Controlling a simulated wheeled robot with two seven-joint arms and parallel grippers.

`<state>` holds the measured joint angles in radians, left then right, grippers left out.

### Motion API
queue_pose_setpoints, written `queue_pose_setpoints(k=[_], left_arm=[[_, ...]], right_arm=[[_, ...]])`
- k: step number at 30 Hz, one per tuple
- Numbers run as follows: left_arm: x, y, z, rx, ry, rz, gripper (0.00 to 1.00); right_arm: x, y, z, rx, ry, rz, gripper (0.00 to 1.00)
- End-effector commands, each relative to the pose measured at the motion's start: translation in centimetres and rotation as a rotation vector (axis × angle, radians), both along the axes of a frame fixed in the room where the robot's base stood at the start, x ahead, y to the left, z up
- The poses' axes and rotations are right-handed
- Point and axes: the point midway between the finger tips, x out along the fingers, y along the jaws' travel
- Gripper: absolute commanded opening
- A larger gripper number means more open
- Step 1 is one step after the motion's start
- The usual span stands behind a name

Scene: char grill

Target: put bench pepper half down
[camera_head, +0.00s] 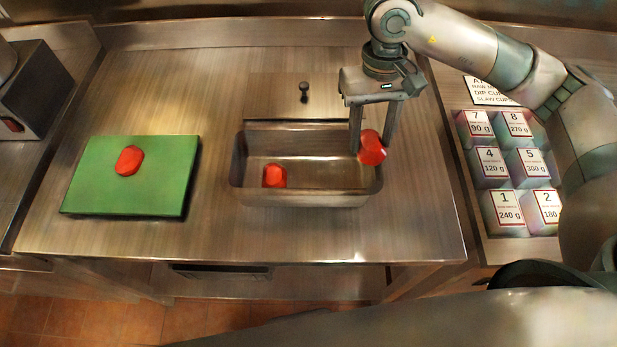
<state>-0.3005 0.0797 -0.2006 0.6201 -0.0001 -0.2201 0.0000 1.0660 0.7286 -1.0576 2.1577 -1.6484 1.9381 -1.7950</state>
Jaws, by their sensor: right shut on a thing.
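My right gripper (372,135) is shut on a red pepper half (373,150), held over the right end of the steel pan (240,182) set in the bench. Another red pepper half (274,176) lies inside the pan, left of its middle. A third red pepper half (129,160) lies on the green cutting board (150,190) at the left. The held half is apart from the one in the pan. I cannot tell whether it touches the pan wall. My left gripper is not in view.
The steel bench (220,225) is bare between the board and the pan. A panel with a black knob (304,91) lies behind the pan. Numbered weight blocks (503,211) stand at the right beside a sign (490,92). A dark appliance (35,90) stands at the far left.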

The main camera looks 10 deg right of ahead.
Motion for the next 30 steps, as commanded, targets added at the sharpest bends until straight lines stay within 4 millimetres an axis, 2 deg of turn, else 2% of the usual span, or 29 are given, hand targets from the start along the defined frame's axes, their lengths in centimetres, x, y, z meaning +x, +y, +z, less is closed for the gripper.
queue_pose_setpoints(k=[4,8,13,17,30], left_arm=[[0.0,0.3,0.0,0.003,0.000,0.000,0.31],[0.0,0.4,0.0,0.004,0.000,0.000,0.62],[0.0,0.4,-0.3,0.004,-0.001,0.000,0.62],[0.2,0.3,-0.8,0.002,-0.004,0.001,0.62],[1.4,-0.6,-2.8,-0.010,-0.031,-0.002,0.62]], right_arm=[[0.0,0.0,0.0,0.000,0.000,0.000,0.21],[0.0,0.1,0.0,0.000,0.000,-0.007,0.21],[0.1,0.4,-0.2,0.000,0.000,-0.073,0.21],[0.3,1.0,-0.4,0.000,-0.001,-0.191,0.21],[1.0,4.6,-1.1,0.003,0.000,-0.878,0.21]])
